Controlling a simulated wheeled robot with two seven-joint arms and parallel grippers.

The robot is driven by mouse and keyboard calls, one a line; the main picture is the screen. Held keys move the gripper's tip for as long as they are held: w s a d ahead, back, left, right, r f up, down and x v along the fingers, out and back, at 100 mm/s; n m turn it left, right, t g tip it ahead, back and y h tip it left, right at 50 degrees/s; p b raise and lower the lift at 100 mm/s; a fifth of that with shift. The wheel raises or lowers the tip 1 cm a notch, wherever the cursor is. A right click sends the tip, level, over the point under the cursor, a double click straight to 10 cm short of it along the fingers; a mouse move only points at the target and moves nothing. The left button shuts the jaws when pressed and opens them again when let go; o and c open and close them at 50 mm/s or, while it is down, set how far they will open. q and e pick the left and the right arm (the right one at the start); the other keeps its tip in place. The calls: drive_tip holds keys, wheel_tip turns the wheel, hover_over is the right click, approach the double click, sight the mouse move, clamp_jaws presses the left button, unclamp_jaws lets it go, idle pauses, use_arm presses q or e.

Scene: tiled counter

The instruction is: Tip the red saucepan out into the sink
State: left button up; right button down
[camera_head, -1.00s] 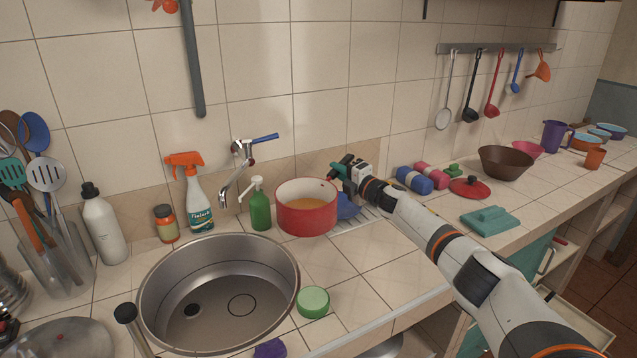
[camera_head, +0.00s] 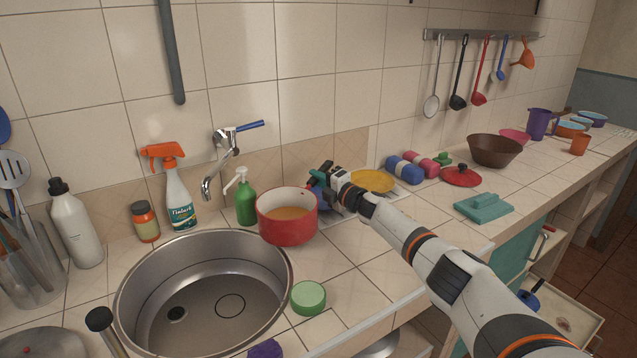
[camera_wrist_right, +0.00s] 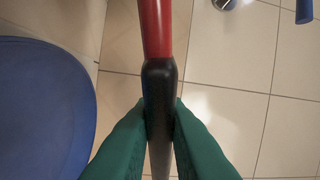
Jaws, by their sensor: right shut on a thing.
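The red saucepan (camera_head: 287,228) is roughly upright beside the sink's right rim, in front of the green soap bottle. It has orange-brown contents inside. I cannot tell for sure whether its base is off the counter. My right gripper (camera_head: 322,175) is behind and right of the pan. In the right wrist view its green fingers (camera_wrist_right: 160,122) are shut on the black part of the red handle (camera_wrist_right: 158,78). The round steel sink (camera_head: 270,285) is at the lower left, with only its drain and a ring mark visible inside. My left gripper is out of view.
A green round tub (camera_head: 308,298) stands at the sink's right rim. A green soap bottle (camera_head: 246,205), spray bottle (camera_head: 179,198) and tap (camera_head: 226,160) line the back. A yellow plate (camera_head: 373,181) lies behind my right arm. A blue item (camera_wrist_right: 45,110) is beside my fingers.

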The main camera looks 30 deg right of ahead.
drive_tip(key=shift+s+a+r+n+p, duration=0.15)
drive_tip(key=shift+r+p, duration=0.05)
drive_tip(key=shift+r, duration=0.15)
drive_tip(key=shift+s+a+r+n+p, duration=0.1)
drive_tip(key=shift+a+r+n+p, duration=0.1)
drive_tip(key=shift+r, duration=0.15)
drive_tip(key=shift+s+a+r+n+p, duration=0.4)
drive_tip(key=shift+a+r+n, duration=0.25)
drive_tip(key=shift+r, duration=0.1)
drive_tip(key=shift+s+a+r+n+t+y+p, duration=0.15)
drive_tip(key=shift+s+a+r+n+p, duration=0.15)
drive_tip(key=shift+s+a+p, duration=0.35)
drive_tip(key=shift+s+a+r+n+t+y+p, duration=0.1)
drive_tip(key=shift+s+a+r+n+p, duration=0.2)
drive_tip(key=shift+a, duration=0.6)
drive_tip(key=shift+s+a+r+n+t+y+p, duration=0.2)
drive_tip(key=shift+s+a+n+p, duration=0.3)
drive_tip(key=shift+a, duration=0.25)
drive_tip(key=s+a+r+n+y+p, duration=0.1)
drive_tip(key=s+a+r+n+y, duration=0.1)
drive_tip(key=r+n, duration=0.3)
drive_tip(key=shift+a+r, duration=0.3)
drive_tip(key=shift+a, duration=0.55)
drive_tip(key=shift+s+t, duration=0.1)
drive_tip(key=shift+t, duration=0.15)
